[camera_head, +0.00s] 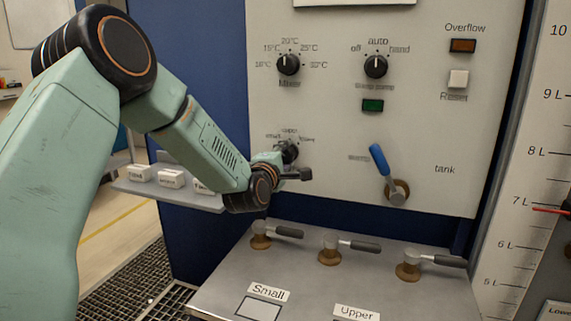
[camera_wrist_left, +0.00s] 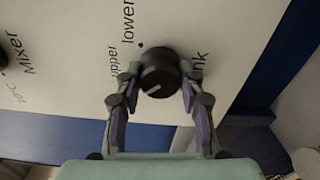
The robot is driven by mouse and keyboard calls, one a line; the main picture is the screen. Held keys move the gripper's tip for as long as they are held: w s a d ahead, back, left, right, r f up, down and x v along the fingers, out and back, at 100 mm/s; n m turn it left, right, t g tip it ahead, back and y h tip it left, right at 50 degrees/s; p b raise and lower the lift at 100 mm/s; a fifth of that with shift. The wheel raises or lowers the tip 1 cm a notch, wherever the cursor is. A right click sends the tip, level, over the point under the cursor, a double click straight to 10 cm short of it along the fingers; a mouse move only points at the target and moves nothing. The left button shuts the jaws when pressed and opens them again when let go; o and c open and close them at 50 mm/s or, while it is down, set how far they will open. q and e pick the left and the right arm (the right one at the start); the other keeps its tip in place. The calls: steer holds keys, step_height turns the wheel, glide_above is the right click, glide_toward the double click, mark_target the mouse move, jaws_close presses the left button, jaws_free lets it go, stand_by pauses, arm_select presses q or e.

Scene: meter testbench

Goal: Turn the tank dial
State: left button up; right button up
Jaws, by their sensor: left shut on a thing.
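The tank dial (camera_head: 290,150) is a black round knob at the lower left of the pale panel in the head view, partly hidden by my left gripper (camera_head: 291,165). In the left wrist view the dial (camera_wrist_left: 160,72) sits between the two fingers of my left gripper (camera_wrist_left: 160,88), one on each side. The gripper is shut on it. A light pointer mark shows on the dial's face. The words "upper" and "lower" and the end of "tank" show around it. My right gripper is in neither view.
The mixer dial (camera_head: 288,64) and the auto/hand dial (camera_head: 375,66) are above. A blue-handled lever (camera_head: 381,160) is to the right. Several valve handles, such as the left one (camera_head: 288,232), stand on the grey bench (camera_head: 225,285) below. A shelf with white blocks (camera_head: 171,179) is at left.

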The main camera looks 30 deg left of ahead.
arm_select(q)
steer(key=shift+a+r+n, duration=0.1)
steer(key=shift+n, duration=0.4)
steer(key=o, duration=1.2)
steer(key=v, duration=1.2)
